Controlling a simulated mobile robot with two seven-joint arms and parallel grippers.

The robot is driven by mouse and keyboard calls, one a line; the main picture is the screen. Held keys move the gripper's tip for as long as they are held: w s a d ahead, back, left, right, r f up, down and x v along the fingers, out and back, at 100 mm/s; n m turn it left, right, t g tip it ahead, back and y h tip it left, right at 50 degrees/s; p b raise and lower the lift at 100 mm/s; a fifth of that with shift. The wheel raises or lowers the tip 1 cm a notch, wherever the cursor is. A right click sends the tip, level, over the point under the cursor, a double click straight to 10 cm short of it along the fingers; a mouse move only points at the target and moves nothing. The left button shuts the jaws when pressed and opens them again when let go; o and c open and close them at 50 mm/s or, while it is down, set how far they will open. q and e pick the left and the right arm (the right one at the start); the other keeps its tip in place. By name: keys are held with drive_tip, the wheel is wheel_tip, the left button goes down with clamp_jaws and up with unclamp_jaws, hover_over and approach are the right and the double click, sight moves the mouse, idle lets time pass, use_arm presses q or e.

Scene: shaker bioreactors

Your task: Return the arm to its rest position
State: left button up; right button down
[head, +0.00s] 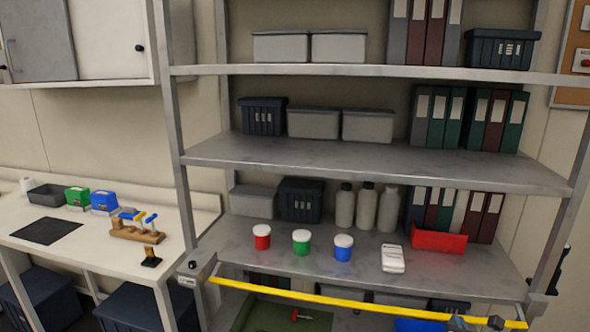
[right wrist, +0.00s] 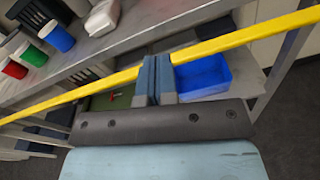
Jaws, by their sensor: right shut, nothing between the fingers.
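My left gripper is in neither view.
Red (head: 262,237), green (head: 301,242) and blue (head: 343,248) white-lidded jars stand on the shelf behind the bar. A red bin (head: 438,241) is to their right. Below the bar lie a blue bin (right wrist: 203,76) and a green tray (head: 262,315). A bench (head: 85,235) stands left.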

drive_tip(key=s+a+f+m+g+y+p, duration=0.1)
drive_tip(key=s+a+f+m+g+y, duration=0.1)
drive_tip(key=s+a+f+m, duration=0.4)
drive_tip(key=s+a+f+m+g+y+p, duration=0.1)
drive_tip(key=s+a+f+m+y+p, duration=0.15)
drive_tip(key=s+a+m, duration=0.35)
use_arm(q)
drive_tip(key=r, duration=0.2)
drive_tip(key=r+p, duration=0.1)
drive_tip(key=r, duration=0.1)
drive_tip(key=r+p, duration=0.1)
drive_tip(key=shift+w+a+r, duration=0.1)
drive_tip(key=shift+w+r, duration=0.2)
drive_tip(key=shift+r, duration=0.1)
use_arm(e)
drive_tip(key=s+a+m+y, duration=0.1)
drive_tip(key=s+a+m, duration=0.1)
drive_tip(key=s+m, duration=0.3)
drive_tip(key=s+a+f+m+g+y, duration=0.1)
drive_tip(key=s+a+m, duration=0.1)
drive_tip(key=s+m, duration=0.3)
drive_tip(key=s+a+m+g+y, duration=0.1)
drive_tip(key=s+a+m, duration=0.2)
drive_tip(key=s+m, duration=0.2)
drive_tip(key=s, duration=0.3)
drive_tip(key=shift+s+f, duration=0.15)
drive_tip(key=shift+s, duration=0.15)
